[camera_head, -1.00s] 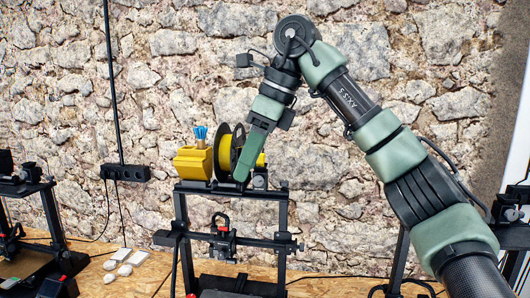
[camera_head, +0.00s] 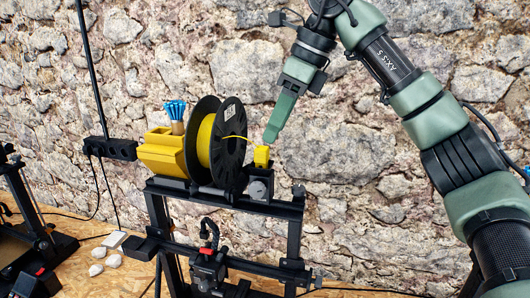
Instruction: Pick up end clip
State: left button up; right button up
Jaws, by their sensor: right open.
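A small yellow block (camera_head: 262,156), which looks like the end clip, sits at the right end of the printer's top bar, on a dark motor block. A loose yellow filament end curves from the spool (camera_head: 205,140) towards it. My right gripper (camera_head: 271,136) points down from the upper right, its green fingertips just above the yellow block and slightly to its right. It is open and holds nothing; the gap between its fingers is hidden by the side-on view. My left gripper is not in view.
The black printer frame (camera_head: 225,203) stands on a wooden bench (camera_head: 120,275). A yellow holder (camera_head: 163,152) with a blue brush-like item (camera_head: 175,110) sits left of the spool. A stone wall closes the back. Another printer (camera_head: 32,225) stands at far left.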

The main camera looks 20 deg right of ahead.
aim_at(264, 148)
jog(key=a+f+p, duration=0.1)
jog(key=f+p, duration=0.1)
jog(key=shift+w+a+f, duration=0.2)
jog(key=shift+a+f, duration=0.1)
jog(key=shift+a, duration=0.05)
jog(key=shift+w+a+f, duration=0.1)
jog(key=shift+w+f, duration=0.15)
jog(key=shift+f, duration=0.35)
jog(key=shift+w+a+f, duration=0.1)
jog(key=shift+w+f, duration=0.15)
jog(key=shift+f, duration=0.3)
jog(key=shift+f+p, duration=0.25)
jog(key=shift+p, duration=0.05)
jog(key=shift+s+a, duration=0.1)
jog(key=c, duration=0.3)
grip_shut()
